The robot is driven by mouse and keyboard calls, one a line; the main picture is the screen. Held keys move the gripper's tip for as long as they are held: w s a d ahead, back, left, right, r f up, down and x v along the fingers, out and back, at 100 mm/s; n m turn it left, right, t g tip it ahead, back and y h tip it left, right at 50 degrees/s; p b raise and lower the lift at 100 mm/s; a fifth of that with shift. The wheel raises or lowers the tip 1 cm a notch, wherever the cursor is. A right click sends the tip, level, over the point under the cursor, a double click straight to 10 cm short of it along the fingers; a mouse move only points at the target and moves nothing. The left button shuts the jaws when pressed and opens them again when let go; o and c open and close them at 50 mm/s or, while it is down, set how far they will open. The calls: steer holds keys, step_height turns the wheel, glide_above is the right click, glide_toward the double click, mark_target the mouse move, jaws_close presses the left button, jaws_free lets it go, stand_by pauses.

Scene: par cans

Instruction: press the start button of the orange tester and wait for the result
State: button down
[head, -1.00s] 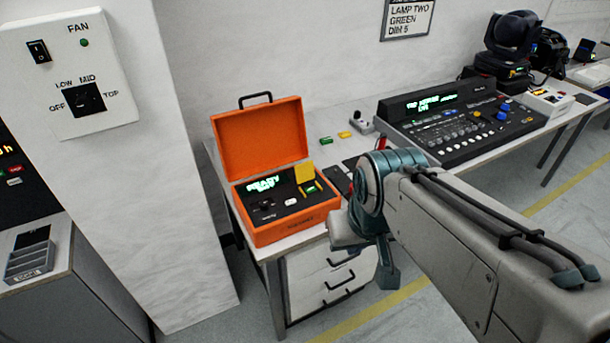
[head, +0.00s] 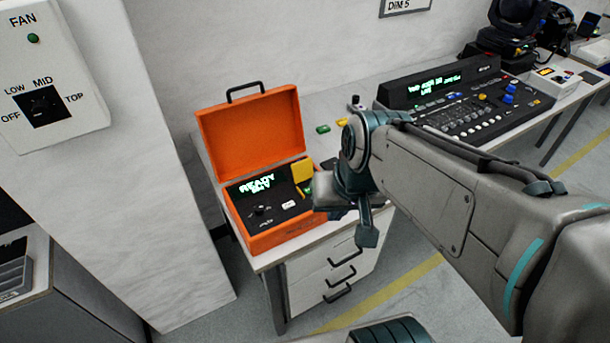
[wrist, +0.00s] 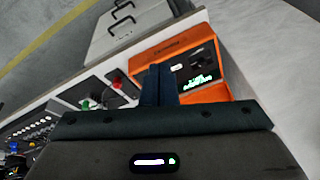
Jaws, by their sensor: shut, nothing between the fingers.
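The orange tester (head: 250,135) stands on the bench with its lid open. Its display (head: 257,186) shows green text reading READY above a second line. On its dark panel are a black knob (head: 260,210), a white button (head: 289,205) and a raised yellow flap (head: 302,171) with something green below it. I cannot read which control is marked start. My gripper is at the tester's right side in the head view, its fingertips hidden by my wrist. In the wrist view my gripper (wrist: 160,70) is shut and empty, its fingers overlapping the tester (wrist: 150,52); the white button (wrist: 176,68) shows beside them.
A lighting console (head: 440,90) stands to the right on the bench. A wall pillar with a fan switch (head: 45,105) is close on the left. White drawers (head: 325,265) are below the bench.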

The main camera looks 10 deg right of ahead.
steer(key=w+a+f+m+t+y, duration=0.1)
steer(key=w+a+m+y, duration=0.1)
steer(key=w+m+y, duration=0.3)
steer(key=w+a+f+m, duration=0.2)
steer(key=w+a+m, duration=0.15)
steer(key=w, duration=0.45)
steer(key=w+d+f+m+t, duration=0.2)
steer(key=w+d+f+m, duration=0.1)
steer(key=w+m, duration=0.3)
steer(key=w+d+f+m+t+h, duration=0.1)
steer(key=w+d+f+m, duration=0.3)
steer(key=w+f+m, duration=0.1)
steer(key=shift+w+d+f+m+t+h+p, duration=0.25)
steer(key=shift+w+d+m+t+h+p, duration=0.15)
steer(key=shift+w, duration=0.6)
steer(key=shift+a+f, duration=0.1)
step_height(320, 180, down, 7)
steer(key=b, duration=0.5)
steer(key=shift+f+b, duration=0.8)
steer(key=shift+b, duration=0.55)
steer(key=shift+f, duration=0.1)
steer(key=shift+f+b, duration=0.35)
steer(key=shift+b, duration=0.35)
